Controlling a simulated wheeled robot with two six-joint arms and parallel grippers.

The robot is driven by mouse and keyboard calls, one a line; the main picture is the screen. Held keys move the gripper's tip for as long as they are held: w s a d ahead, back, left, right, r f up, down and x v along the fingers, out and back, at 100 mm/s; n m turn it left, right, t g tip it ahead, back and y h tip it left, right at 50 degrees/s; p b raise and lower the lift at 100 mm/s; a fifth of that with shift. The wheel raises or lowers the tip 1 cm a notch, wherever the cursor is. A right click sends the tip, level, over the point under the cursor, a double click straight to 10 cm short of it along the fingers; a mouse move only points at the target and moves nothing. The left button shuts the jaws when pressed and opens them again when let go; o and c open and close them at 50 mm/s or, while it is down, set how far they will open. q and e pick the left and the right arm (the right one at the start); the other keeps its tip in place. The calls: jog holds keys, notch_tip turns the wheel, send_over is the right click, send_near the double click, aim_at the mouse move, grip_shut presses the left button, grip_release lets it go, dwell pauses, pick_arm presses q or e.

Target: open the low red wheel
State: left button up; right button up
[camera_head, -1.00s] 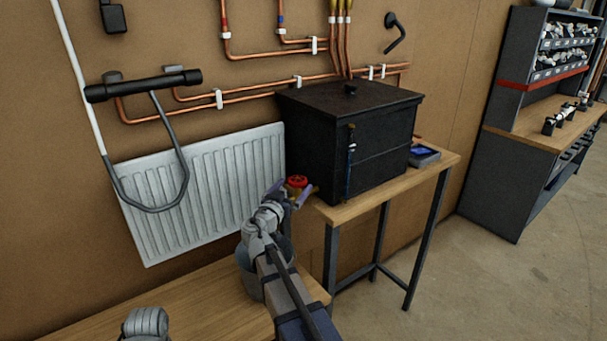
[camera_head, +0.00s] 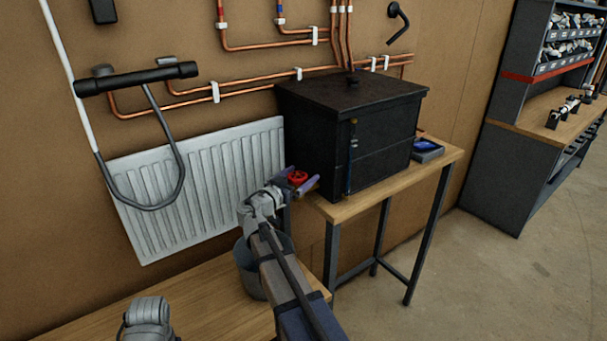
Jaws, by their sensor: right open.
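The low red wheel (camera_head: 298,177) is at the right end of the white radiator, just left of the black box. My right gripper (camera_head: 297,184) is open at the wheel, with one finger on the far left side and the other on the near right side of it. I cannot tell whether the fingers touch the wheel. Part of my left arm shows at the bottom left edge; its gripper fingers are not visible.
A white radiator (camera_head: 205,185) hangs on the wall. A black box (camera_head: 350,135) stands on a wooden table (camera_head: 400,187) to the right. A grey bucket (camera_head: 250,272) stands on a wooden bench (camera_head: 195,312) below my right arm. A blue item in a tray (camera_head: 427,150) lies beside the box.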

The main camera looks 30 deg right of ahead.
jog(key=shift+x, duration=0.85)
jog(key=c, duration=1.3)
jog(key=shift+n+t+y, duration=0.4)
jog(key=shift+n+t, duration=0.2)
jog(key=shift+t, duration=0.2)
jog(key=shift+w+a+n+t+y, duration=0.1)
jog(key=shift+w+n+t+y, duration=0.1)
jog(key=shift+n+t+y, duration=0.4)
jog(key=shift+w+a+n+t+y, duration=0.15)
jog(key=shift+n+t+y, duration=0.2)
jog(key=shift+t, duration=0.35)
jog(key=shift+d, duration=0.1)
jog(key=o, duration=1.3)
jog(key=shift+m+g+h, duration=0.25)
jog(key=shift+g+h, duration=0.1)
jog(key=shift+g, duration=0.05)
